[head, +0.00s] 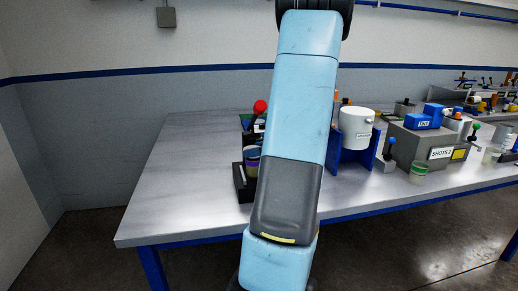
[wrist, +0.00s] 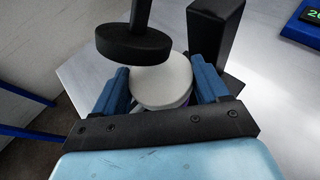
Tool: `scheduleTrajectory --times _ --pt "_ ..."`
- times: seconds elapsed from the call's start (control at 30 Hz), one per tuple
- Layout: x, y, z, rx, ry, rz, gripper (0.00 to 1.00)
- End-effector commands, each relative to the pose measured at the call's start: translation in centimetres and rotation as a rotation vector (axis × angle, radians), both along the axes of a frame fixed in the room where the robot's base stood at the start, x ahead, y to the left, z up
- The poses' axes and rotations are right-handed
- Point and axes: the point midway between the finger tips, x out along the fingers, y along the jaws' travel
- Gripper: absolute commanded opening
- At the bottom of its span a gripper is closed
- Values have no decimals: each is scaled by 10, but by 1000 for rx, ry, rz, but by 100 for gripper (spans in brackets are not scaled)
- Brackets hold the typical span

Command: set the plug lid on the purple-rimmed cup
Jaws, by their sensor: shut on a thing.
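In the wrist view my gripper (wrist: 160,84) is shut on a white round piece, which I take for the plug lid (wrist: 160,78). The lid sits between the two blue fingers. My gripper is hidden there by the arm.
A black disc on a rod (wrist: 135,46) hangs close beyond the lid, beside a black column (wrist: 215,28). In the head view a red-knobbed lever (head: 260,107) stands behind the cup. A white pot (head: 357,124) in a blue holder is right of my arm. The bench's left part is clear.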

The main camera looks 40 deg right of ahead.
Motion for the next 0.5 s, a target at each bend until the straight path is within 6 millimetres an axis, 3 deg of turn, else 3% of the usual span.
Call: scheduleTrajectory --times 0.37,0.4,0.5 --pt "0 0 -7 -1 0 -1 46" --pt "0 0 -7 -1 0 -1 75" --pt "0 0 -7 -1 0 -1 84"
